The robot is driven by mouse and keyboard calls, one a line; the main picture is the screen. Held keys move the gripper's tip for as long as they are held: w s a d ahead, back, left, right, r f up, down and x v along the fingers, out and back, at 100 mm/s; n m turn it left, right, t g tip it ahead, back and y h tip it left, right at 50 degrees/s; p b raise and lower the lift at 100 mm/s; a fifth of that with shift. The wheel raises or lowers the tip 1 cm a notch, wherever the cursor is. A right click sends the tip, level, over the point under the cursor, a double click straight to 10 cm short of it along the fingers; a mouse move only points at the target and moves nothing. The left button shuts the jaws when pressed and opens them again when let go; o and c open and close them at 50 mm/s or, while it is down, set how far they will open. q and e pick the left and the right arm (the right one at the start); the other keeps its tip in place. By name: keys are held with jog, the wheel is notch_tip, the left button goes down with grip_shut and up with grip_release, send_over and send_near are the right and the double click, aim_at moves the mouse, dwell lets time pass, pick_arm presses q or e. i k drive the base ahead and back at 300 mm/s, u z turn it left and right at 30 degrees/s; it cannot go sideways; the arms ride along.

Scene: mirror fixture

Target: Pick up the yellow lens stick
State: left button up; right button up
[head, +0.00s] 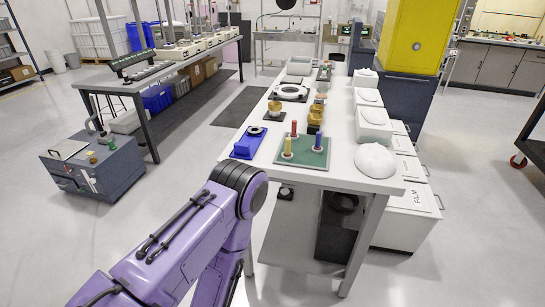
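The yellow lens stick (287,146) stands upright on the green mat (308,156) near the front end of the white table. A red stick (294,129) stands behind it and a blue stick (318,141) stands to its right, both on the same mat. A purple arm of mine comes in from the lower left; its black-ringed joint is in front of the table's left front corner. Neither of my grippers is in view, so I cannot see whether they are open or shut.
On the white table (347,150), a blue fixture (247,147) is left of the mat and a white dome (375,160) is to the right. Brass-coloured parts (314,120) stand behind the mat. White bins line the right side. A grey cart (92,165) stands at the left; floor between is clear.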

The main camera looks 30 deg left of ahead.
aim_at(287, 155)
jog(key=u, duration=1.1)
jog(key=i, duration=0.15)
